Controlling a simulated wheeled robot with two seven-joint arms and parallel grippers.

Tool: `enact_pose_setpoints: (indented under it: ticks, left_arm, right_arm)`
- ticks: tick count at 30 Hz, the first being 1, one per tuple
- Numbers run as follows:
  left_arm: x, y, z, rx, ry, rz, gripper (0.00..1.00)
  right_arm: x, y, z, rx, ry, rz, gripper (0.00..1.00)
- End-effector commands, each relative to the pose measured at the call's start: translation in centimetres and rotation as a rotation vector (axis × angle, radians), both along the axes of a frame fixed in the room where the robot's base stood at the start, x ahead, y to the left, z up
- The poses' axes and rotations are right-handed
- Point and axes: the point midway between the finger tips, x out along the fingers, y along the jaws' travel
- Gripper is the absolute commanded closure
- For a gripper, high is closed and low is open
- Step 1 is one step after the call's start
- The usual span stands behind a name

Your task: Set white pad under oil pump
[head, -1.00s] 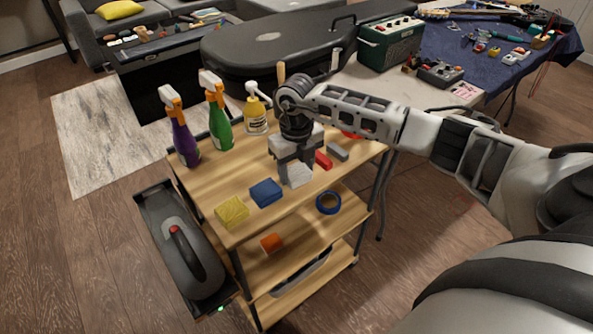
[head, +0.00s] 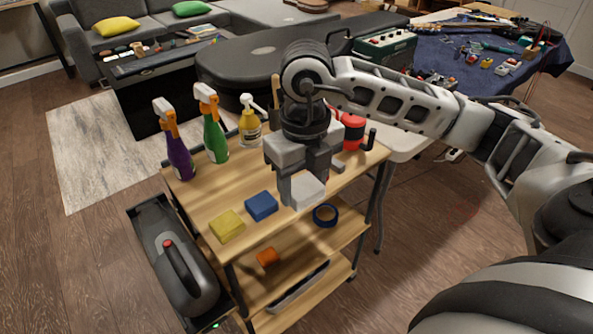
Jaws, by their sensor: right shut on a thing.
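The white pad (head: 306,191) is a small pale block between the fingers of my right gripper (head: 304,188). The gripper points down and is shut on the pad, seemingly a little above the front right of the wooden cart top (head: 205,195). The oil pump (head: 250,125) is a yellow bottle with a white pump head. It stands upright at the back of the cart top, behind and left of the gripper. The pump's base rests on the wood with no pad visible under it. My left gripper is not in view.
A green spray bottle (head: 214,135) and a purple one (head: 178,150) stand left of the pump. The left middle is clear.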

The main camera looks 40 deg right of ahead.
Motion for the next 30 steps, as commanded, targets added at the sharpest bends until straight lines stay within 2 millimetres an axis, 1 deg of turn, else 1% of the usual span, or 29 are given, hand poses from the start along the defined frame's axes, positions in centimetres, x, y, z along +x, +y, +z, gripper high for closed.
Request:
enact_pose_setpoints:
  ticks: [3,9,11,14,17,30]
  left_arm:
    - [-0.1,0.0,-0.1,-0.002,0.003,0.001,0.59]
    - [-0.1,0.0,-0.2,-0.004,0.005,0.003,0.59]
    - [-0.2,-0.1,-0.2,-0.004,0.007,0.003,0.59]
    - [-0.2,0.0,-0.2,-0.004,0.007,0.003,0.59]
    - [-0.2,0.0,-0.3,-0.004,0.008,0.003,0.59]
    - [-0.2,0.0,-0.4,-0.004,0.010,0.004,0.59]
  right_arm:
    - [-0.8,0.3,0.4,-0.001,-0.001,0.000,0.68]
    - [-1.1,0.5,0.6,-0.001,0.000,0.015,0.68]
    - [-1.0,0.6,0.5,0.000,0.000,0.052,0.68]
    - [-0.9,0.8,0.5,0.002,-0.001,0.182,0.68]
    - [-0.6,1.2,0.3,0.004,-0.001,0.396,0.68]
    - [0.7,3.2,-0.4,0.010,-0.007,1.580,0.68]
